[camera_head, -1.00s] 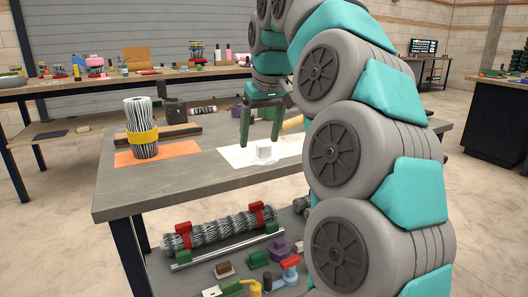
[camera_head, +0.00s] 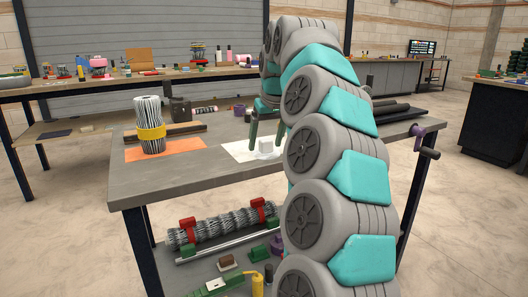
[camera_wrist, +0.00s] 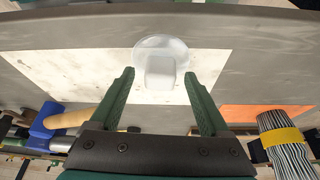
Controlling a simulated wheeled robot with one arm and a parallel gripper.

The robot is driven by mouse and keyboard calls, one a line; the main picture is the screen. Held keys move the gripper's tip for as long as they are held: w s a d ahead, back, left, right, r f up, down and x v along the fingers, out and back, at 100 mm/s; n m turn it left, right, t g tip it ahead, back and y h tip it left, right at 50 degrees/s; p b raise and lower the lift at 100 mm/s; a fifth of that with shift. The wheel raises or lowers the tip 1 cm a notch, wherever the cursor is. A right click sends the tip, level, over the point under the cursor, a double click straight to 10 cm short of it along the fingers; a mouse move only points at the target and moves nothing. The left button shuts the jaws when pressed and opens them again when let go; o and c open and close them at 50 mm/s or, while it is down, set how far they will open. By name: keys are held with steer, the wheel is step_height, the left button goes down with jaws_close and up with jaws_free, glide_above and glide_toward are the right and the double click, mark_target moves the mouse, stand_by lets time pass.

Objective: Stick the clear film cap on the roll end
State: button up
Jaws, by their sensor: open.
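The clear film cap is a pale translucent disc with a whitish block on it (camera_wrist: 160,62). It lies on a white sheet (camera_wrist: 80,70) on the workbench, and the block also shows in the head view (camera_head: 267,145). My gripper (camera_wrist: 157,88) is open, its green fingers pointing toward the cap with the block between their lines, not touching it. The roll (camera_head: 149,122) is a grey-and-white striped bundle with a yellow band, standing upright on an orange mat (camera_head: 185,150) to the left. It also shows at the right of the wrist view (camera_wrist: 285,150).
A dark block (camera_head: 180,110) and a flat brown bar (camera_head: 185,129) lie behind the roll. A lower shelf holds a long wire roll (camera_head: 222,224) and tools. The bench's front left is clear.

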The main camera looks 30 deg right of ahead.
steer(key=shift+w+f, duration=0.1)
steer(key=shift+f, duration=0.05)
jaws_close()
stand_by(0.5)
